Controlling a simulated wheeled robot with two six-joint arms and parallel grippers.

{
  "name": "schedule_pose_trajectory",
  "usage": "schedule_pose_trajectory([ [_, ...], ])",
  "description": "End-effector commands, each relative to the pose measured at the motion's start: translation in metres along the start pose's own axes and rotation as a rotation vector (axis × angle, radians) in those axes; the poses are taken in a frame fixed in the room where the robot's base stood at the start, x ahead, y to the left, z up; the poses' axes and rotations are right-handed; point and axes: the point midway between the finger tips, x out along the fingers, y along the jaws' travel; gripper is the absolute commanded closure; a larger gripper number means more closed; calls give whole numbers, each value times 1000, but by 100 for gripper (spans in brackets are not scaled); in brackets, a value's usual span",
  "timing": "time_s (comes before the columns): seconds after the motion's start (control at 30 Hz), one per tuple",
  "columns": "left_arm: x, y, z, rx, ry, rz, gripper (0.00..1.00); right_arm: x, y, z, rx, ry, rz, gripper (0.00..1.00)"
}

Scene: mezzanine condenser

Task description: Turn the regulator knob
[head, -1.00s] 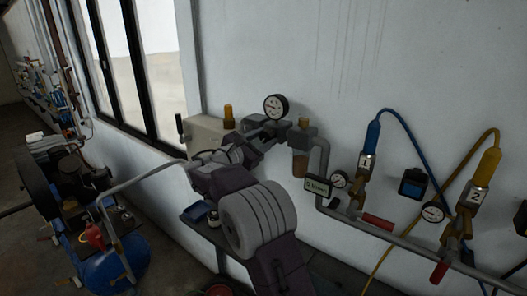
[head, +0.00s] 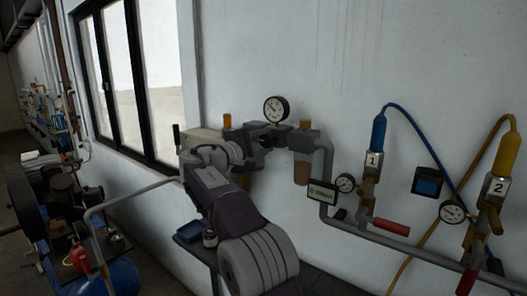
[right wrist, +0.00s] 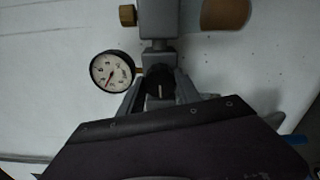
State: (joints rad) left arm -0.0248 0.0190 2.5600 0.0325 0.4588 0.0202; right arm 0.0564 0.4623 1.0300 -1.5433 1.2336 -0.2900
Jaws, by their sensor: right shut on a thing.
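The regulator knob (right wrist: 160,90) is dark and round with a pale line on its face. In the right wrist view it sits between the two fingers of my right gripper (right wrist: 160,97), which is shut on it. In the head view my right gripper (head: 268,137) reaches the regulator below the round white gauge (head: 276,109), and the knob is hidden by the gripper. The gauge also shows left of the knob in the right wrist view (right wrist: 112,71). My left gripper is not in view.
A filter bowl (head: 302,172) and a grey pipe (head: 375,238) run right of the regulator. A small display (head: 322,193) hangs on the pipe. Beyond are a blue hose fitting (head: 378,132) and a yellow one (head: 507,154). A blue tray (head: 192,232) lies on a shelf below.

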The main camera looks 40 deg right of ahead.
Motion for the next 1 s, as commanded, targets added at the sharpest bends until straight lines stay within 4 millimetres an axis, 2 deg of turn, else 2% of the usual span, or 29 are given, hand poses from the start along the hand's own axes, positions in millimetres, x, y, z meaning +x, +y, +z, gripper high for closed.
schedule_pose_trajectory([
  [0.03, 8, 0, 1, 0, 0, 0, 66, 0, -4, -1, 43, 0, 1, 100],
  [0.4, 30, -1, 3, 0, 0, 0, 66, 0, -4, -1, 393, 0, 0, 100],
  [1.0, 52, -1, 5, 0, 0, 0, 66, 0, -2, -1, 963, 0, 0, 100],
])
